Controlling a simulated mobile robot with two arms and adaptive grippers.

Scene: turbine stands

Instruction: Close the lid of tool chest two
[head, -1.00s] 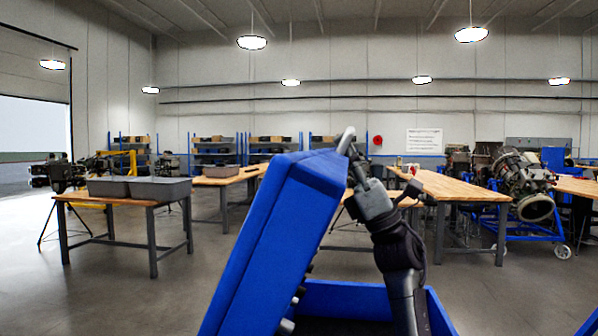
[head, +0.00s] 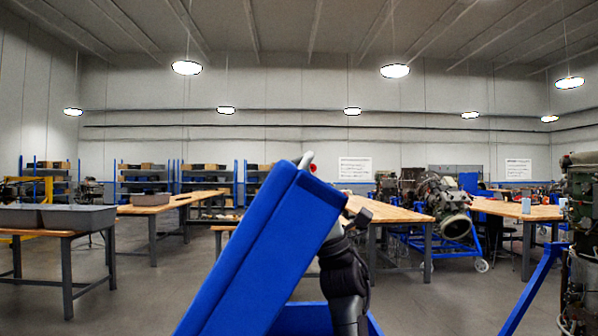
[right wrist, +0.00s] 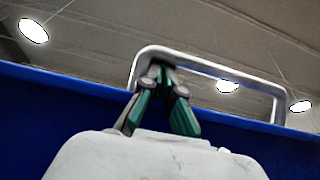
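The blue chest lid (head: 245,255) stands raised and tilted in the middle of the head view, its top edge leaning right. A grey metal handle (head: 306,161) is at its top; the handle also shows in the right wrist view (right wrist: 215,72). Part of the blue chest body (head: 302,319) shows low behind the lid. My right gripper (right wrist: 158,72) has its green-padded fingers closed together at the left end of the handle, apparently holding its bar. In the head view the lid hides its fingertips. My left gripper is not in view. No number shows on the chest.
A table with grey bins (head: 75,217) stands at left, and wooden workbenches (head: 392,213) stand behind. An engine on a blue stand (head: 447,215) is at back right. A blue frame (head: 530,292) and machinery are near the right edge. Floor left of the lid is clear.

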